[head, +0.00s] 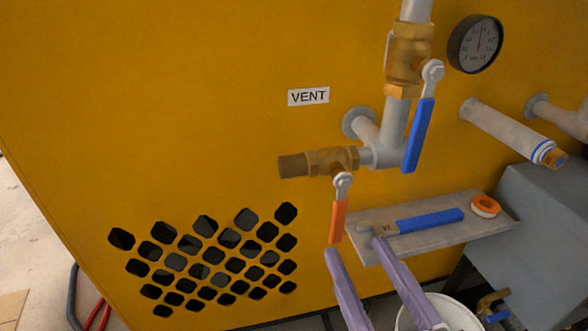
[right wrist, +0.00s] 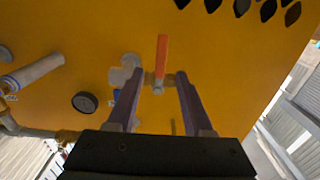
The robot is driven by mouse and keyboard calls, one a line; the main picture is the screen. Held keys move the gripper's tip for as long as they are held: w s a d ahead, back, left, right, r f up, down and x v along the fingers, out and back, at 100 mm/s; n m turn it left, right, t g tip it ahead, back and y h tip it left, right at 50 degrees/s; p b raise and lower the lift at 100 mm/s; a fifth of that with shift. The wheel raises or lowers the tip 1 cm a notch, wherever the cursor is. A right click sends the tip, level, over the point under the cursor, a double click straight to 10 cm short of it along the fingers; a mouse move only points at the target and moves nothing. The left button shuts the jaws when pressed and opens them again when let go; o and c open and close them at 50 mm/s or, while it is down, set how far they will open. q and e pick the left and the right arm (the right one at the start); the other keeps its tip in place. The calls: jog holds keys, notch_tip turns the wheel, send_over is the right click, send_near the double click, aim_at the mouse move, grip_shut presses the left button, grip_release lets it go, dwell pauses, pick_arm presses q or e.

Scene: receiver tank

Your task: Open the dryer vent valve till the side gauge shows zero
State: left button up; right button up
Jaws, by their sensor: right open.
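The brass vent valve (head: 332,160) sits on a horizontal stub under the VENT label (head: 308,96). Its orange lever (head: 338,221) hangs down, across the pipe line. The side gauge (head: 476,44) is at the upper right; its needle points about straight up, and its numbers are too small to read. My right gripper (head: 354,248) is open and empty, its purple fingers just below the lever's lower end. In the right wrist view, upside down, the orange lever (right wrist: 162,56) shows between and beyond the fingertips (right wrist: 158,77). My left gripper is not in view.
A second valve with a blue lever (head: 418,135) stands on the vertical pipe to the right. A shelf (head: 462,236) holds a blue-handled tool (head: 430,221) and an orange tape roll (head: 485,207). A capped pipe (head: 510,131) juts out at right. A white bucket (head: 452,312) stands below.

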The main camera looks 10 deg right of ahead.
aim_at(340, 220)
jog(key=w+b, duration=0.2)
jog(key=w, duration=0.5)
jog(key=shift+a, duration=0.15)
jog(key=shift+c, duration=0.2)
jog(key=c, duration=0.6)
grip_shut()
dwell(0.4)
